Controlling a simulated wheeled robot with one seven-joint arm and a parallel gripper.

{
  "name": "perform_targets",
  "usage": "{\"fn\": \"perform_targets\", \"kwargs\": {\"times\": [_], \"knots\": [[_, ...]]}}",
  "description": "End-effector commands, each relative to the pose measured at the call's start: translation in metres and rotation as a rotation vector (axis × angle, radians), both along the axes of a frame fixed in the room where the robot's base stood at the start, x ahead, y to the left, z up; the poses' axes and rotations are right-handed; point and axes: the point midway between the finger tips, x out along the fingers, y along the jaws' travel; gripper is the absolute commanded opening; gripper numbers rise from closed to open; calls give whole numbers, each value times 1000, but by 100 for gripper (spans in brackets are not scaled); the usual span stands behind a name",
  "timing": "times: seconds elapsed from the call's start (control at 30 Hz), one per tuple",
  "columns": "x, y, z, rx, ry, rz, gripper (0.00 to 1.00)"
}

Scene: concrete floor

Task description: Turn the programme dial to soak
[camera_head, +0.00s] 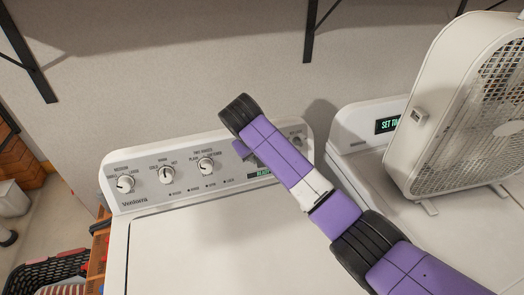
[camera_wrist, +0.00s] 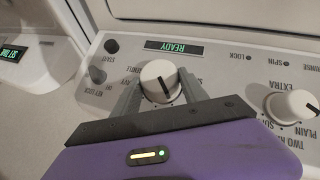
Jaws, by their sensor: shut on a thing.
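The programme dial (camera_wrist: 158,78) is a white knob with a dark pointer line, on the washer panel below its green READY display (camera_wrist: 178,46) in the wrist view. The picture is upside down there. The pointer line slants toward the lower right of the picture. My gripper (camera_wrist: 161,88) is shut on the dial, one grey finger on each side. Lettering around the dial is partly covered by the fingers, and I cannot read a soak mark. In the head view my purple arm hides the dial, and the washer panel (camera_head: 135,205) shows to its left.
Three other white knobs stand left on the panel, the nearest (camera_head: 205,164) close to my arm; it also shows in the wrist view (camera_wrist: 292,106). A second machine (camera_head: 358,133) with a green display and a box fan (camera_head: 425,130) stand to the right. The washer lid (camera_head: 180,255) is clear.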

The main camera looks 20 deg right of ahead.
Motion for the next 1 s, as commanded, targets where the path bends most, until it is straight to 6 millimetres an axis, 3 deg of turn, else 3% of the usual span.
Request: {"fn": "perform_targets", "kwargs": {"times": [0.43,0.47,0.53,0.57,1.0], "knots": [[0,0,0,-9,-2,3,10],[0,0,0,-9,-2,3,57],[0,0,0,-9,-2,4,70],[0,0,0,-9,-1,3,73],[-4,5,9,-9,-3,5,73]]}}
